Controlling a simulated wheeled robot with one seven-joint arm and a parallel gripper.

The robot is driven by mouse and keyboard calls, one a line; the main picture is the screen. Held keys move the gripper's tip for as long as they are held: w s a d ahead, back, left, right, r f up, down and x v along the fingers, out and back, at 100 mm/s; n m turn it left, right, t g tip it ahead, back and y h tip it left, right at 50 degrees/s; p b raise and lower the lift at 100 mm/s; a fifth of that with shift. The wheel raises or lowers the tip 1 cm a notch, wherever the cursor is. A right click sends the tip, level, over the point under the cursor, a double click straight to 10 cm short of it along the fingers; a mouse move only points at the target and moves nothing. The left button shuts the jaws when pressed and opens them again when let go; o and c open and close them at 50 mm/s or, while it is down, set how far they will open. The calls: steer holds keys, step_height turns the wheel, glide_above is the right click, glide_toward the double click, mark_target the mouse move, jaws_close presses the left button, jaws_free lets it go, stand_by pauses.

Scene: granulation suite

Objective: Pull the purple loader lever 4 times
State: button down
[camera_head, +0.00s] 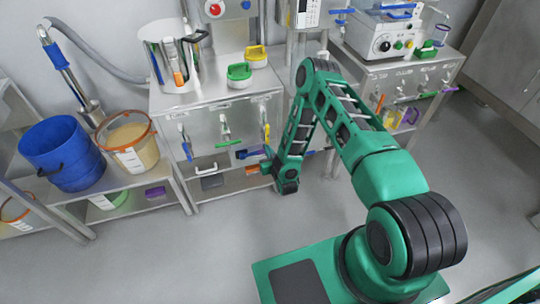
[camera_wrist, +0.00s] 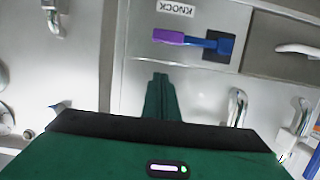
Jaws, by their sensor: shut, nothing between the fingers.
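A lever with a purple grip (camera_wrist: 168,37) and a blue mount (camera_wrist: 218,44) sits on a metal panel under a label that reads KNOCK in the wrist view. In the head view a small blue-purple handle (camera_head: 248,153) shows on the front of the middle bench, beside my gripper (camera_head: 268,161). My gripper's dark green fingers (camera_wrist: 161,85) are shut and empty, pointing at the panel just below the purple grip and apart from it in the picture. Another purple handle (camera_head: 450,89) is on the right bench. No label in view names the loader lever.
Blue, green and yellow handles hang on the middle bench (camera_head: 215,100) front. A blue bucket (camera_head: 62,152) and a clear bucket (camera_head: 130,143) stand left. Metal hooks (camera_wrist: 236,107) flank the fingers. Grey floor in front is free.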

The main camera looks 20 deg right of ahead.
mark_target(254, 153)
steer(key=x, duration=0.3)
steer(key=shift+w, duration=0.2)
steer(key=shift+s+f, duration=0.15)
steer(key=shift+f, duration=1.85)
steer(key=shift+f, duration=0.1)
